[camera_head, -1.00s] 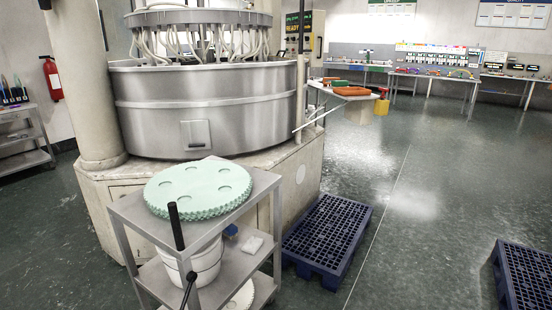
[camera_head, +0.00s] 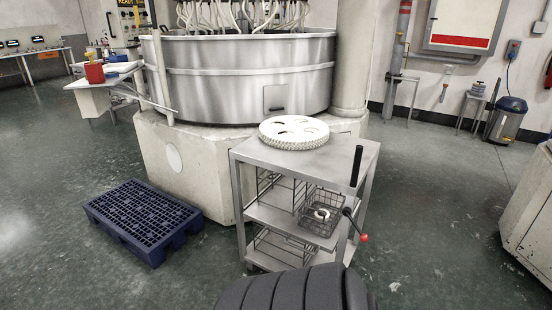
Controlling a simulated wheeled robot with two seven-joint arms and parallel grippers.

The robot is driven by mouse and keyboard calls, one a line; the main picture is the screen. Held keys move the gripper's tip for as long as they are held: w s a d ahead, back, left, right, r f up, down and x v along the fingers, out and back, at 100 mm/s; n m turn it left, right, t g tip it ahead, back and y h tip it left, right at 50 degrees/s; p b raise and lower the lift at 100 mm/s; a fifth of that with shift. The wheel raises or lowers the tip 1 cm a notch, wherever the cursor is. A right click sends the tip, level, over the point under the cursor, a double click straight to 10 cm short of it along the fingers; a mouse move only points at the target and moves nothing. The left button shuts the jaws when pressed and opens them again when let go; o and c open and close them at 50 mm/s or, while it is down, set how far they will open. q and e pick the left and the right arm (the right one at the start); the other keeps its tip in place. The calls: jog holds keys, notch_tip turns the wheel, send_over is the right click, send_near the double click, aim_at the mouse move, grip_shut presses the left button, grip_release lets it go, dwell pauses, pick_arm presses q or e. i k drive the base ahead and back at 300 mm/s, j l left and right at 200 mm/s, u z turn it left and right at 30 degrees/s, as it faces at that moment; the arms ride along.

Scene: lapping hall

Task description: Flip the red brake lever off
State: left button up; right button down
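A red ball knob (camera_head: 364,238) sits at the end of a thin dark brake lever (camera_head: 354,225). The lever is at the front right corner of a grey metal cart (camera_head: 344,156) and slopes down to the right. Just above it, an upright black handle (camera_head: 357,166) stands at the same corner of the cart. Neither of my grippers is in view, and nothing is touching the lever.
A white toothed disc (camera_head: 294,133) lies on the cart top, with wire baskets (camera_head: 322,208) below. A steel drum machine (camera_head: 235,85) stands behind. A blue pallet (camera_head: 143,220) lies left. A dark ribbed shape covers the bottom edge. Floor right of the cart is clear.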

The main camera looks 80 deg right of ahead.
aim_at(347, 212)
jog(key=z, duration=2.65)
